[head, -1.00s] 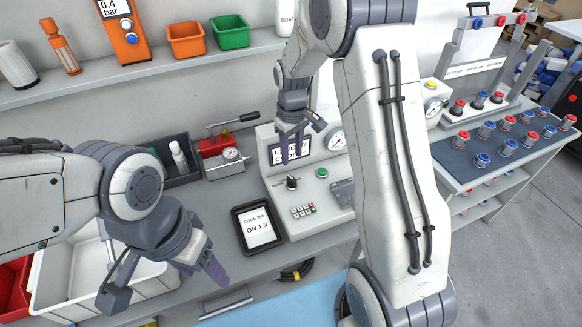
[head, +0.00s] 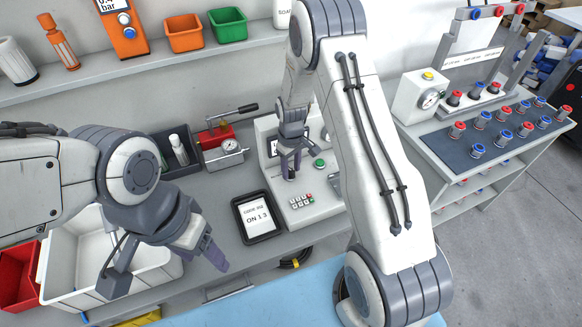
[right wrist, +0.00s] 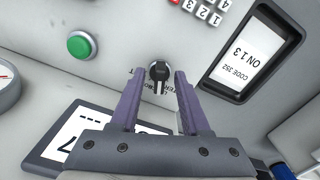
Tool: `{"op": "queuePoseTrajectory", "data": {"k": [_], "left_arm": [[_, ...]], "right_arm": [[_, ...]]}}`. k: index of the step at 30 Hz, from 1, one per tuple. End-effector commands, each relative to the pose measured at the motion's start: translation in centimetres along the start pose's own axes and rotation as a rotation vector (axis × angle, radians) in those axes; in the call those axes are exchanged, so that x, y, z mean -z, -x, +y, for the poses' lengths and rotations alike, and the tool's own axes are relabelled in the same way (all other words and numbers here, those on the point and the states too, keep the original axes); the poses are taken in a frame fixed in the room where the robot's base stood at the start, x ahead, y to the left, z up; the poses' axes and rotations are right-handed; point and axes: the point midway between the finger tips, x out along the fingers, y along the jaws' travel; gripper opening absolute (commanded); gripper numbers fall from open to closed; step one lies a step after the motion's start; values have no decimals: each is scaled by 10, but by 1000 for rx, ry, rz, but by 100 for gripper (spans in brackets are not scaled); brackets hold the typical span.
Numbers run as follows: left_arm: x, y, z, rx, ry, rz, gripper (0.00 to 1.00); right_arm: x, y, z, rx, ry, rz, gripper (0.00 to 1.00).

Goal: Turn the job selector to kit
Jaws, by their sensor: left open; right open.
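The job selector is a small black knob (right wrist: 159,71) on the grey test panel (right wrist: 240,120), with printed lettering around it that is partly covered. My right gripper (right wrist: 158,84) is open, with its two purple fingers on either side of the knob in the right wrist view; I cannot tell whether they touch it. In the head view my right gripper (head: 290,170) hangs over the panel and largely hides the knob. My left gripper (head: 165,270) is open and empty, above the white bin (head: 60,270) at left.
A green button (right wrist: 81,45), a keypad (head: 301,201) and a display (right wrist: 75,135) surround the knob. A tablet reading "ON 1 3" (head: 257,217) lies left of the panel. A cart with red and blue fittings (head: 470,160) stands at right.

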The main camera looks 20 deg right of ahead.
Motion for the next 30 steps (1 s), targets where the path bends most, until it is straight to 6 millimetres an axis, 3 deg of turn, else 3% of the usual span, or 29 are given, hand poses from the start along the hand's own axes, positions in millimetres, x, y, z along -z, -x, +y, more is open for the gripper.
{"op": "queuePoseTrajectory", "data": {"k": [2,3,6,20,30], "left_arm": [[0,0,0,0,0,0,66],[0,0,0,0,0,0,66],[0,0,0,0,0,0,66],[0,-2,0,0,0,0,66],[0,-10,-1,0,-1,0,66]], "right_arm": [[0,0,0,0,0,0,46],[0,0,0,0,0,0,31],[0,0,0,0,0,0,0],[0,0,0,0,-63,0,0],[0,-1,-2,0,-316,0,0]]}}
